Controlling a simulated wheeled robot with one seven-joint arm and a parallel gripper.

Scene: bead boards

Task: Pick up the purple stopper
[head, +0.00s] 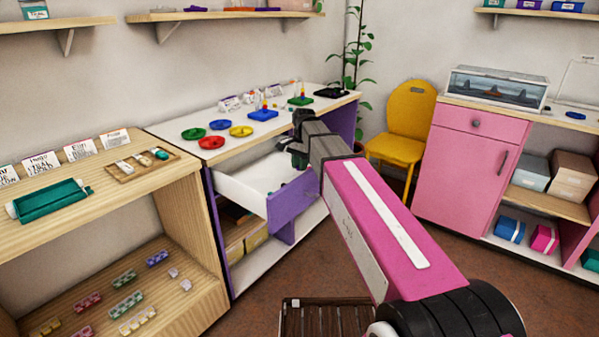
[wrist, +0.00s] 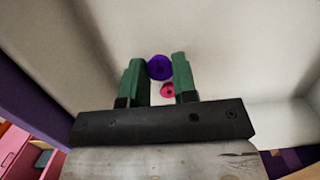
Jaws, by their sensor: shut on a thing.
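The purple stopper (wrist: 159,68) is a round purple piece between the green fingertips of my gripper (wrist: 159,78) in the wrist view. My gripper is shut on it. In the head view my gripper (head: 298,150) is at the open white drawer (head: 240,190), and the stopper cannot be made out there. In the wrist view the drawer's pale inside (wrist: 225,40) surrounds the fingers. A small pink round piece (wrist: 168,90) with a dark centre shows between the fingers, nearer the gripper body.
The drawer's purple front (head: 290,208) stands out from the white-topped cabinet. Several coloured dishes (head: 241,131) and stacking toys (head: 265,112) are on top. A wooden shelf unit (head: 165,150) stands at left, a yellow chair (head: 402,125) and pink cabinet (head: 455,150) at right.

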